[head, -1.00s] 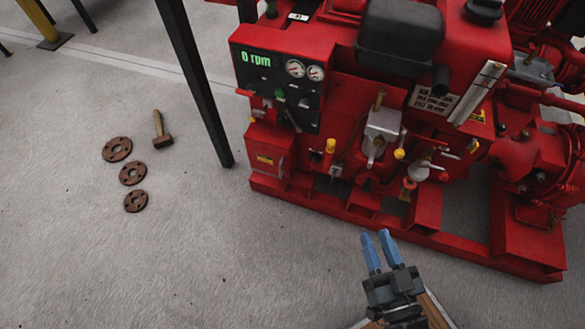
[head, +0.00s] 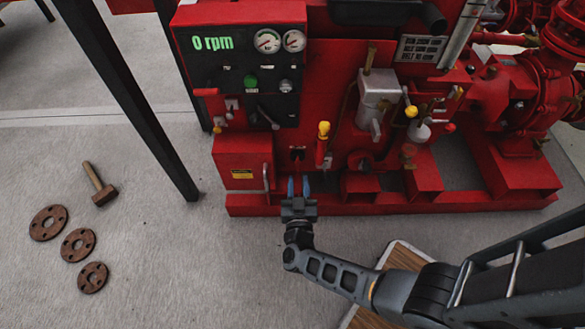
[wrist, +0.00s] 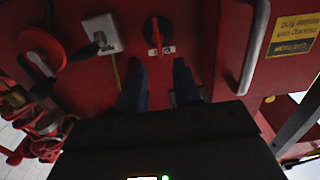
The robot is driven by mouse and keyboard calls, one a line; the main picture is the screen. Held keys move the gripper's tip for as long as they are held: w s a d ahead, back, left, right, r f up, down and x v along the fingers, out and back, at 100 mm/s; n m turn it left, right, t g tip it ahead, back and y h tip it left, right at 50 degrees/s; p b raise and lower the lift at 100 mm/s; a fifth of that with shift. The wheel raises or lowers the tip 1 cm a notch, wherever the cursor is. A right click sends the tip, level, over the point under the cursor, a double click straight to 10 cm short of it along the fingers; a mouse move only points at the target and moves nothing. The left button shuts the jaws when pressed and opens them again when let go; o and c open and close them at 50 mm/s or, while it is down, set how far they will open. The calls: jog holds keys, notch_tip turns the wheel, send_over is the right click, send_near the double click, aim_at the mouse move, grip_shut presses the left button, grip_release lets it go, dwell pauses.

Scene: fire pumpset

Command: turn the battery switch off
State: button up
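The battery switch (wrist: 156,32) is a red rotary handle on a dark round base, set in the red panel. In the wrist view its handle points roughly up and down the picture, with two small light labels (wrist: 160,51) beside it. In the head view the switch (head: 297,154) is small, just beyond my fingertips. My gripper (head: 299,184) is open, its two blue fingers apart and pointing at the panel. In the wrist view the gripper (wrist: 158,75) has the switch ahead, between the lines of the fingers. I see no contact.
A metal grab handle (wrist: 255,45) and a yellow caution label (wrist: 295,34) are beside the switch. A black post (head: 130,95) rises on the left. Rusty flanges (head: 78,245) and a hammer (head: 98,184) lie on the floor.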

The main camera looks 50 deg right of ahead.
aim_at(298, 163)
jog(key=shift+b+x, duration=0.65)
jog(key=shift+x, duration=2.45)
grip_shut()
